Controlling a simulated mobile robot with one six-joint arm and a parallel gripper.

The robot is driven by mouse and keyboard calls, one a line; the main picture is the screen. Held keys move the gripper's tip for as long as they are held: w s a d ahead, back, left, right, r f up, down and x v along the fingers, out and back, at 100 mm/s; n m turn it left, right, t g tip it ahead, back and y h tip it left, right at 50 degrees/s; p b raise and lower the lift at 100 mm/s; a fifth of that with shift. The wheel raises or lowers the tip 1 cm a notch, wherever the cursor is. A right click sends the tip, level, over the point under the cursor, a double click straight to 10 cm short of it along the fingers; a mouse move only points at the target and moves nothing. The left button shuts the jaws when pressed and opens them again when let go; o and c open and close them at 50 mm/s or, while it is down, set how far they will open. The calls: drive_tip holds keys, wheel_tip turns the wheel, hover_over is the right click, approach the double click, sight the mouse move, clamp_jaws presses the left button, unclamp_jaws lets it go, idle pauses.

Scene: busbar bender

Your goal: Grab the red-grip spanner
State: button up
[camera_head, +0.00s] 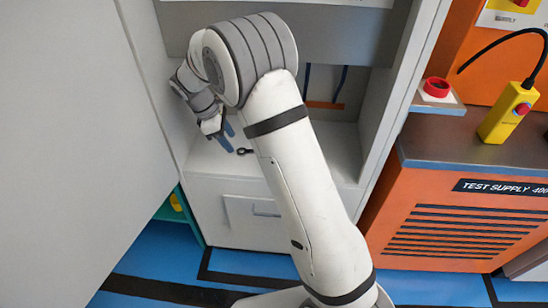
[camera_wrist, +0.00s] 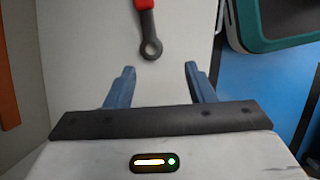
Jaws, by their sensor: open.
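The red-grip spanner (camera_wrist: 148,28) shows at the top of the wrist view, with part of its red grip and its dark ring end in sight. It lies on a pale grey shelf (camera_wrist: 75,40), and the far part of its grip is cut off by the frame. My gripper (camera_wrist: 160,78) is open, with its two blue fingers apart and nothing between them. The spanner's ring end lies just beyond the fingertips, roughly midway between them. In the head view my gripper (camera_head: 225,137) is over the shelf, and the spanner's dark ring end (camera_head: 244,151) shows beside it; my arm hides the rest.
The shelf sits in a grey cabinet with side walls close by and a drawer (camera_head: 250,215) below. An orange test supply unit (camera_head: 455,220) stands at the right, bearing a yellow pendant (camera_head: 508,112) and a red button (camera_head: 437,87). A large grey panel (camera_head: 70,120) fills the left.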

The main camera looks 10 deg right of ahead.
drive_tip(key=shift+w+a+f+n, duration=0.15)
drive_tip(key=shift+w+a+f, duration=0.05)
drive_tip(key=shift+f, duration=0.35)
drive_tip(key=shift+w+a+f+n, duration=0.15)
drive_tip(key=shift+a+f, duration=0.05)
drive_tip(key=shift+f, duration=0.3)
drive_tip(key=shift+w+f, duration=0.1)
drive_tip(key=shift+f, duration=0.15)
drive_tip(key=d, duration=0.3)
drive_tip(key=d+b, duration=0.1)
drive_tip(key=d, duration=0.1)
drive_tip(key=s+d+b, duration=0.1)
drive_tip(key=d, duration=0.2)
drive_tip(key=shift+d, duration=0.3)
drive_tip(key=d, duration=0.3)
drive_tip(key=shift+s+d+f+b, duration=0.1)
drive_tip(key=shift+d+b, duration=0.2)
drive_tip(key=shift+b, duration=0.1)
drive_tip(key=x, duration=0.2)
drive_tip(key=shift+f, duration=0.35)
clamp_jaws()
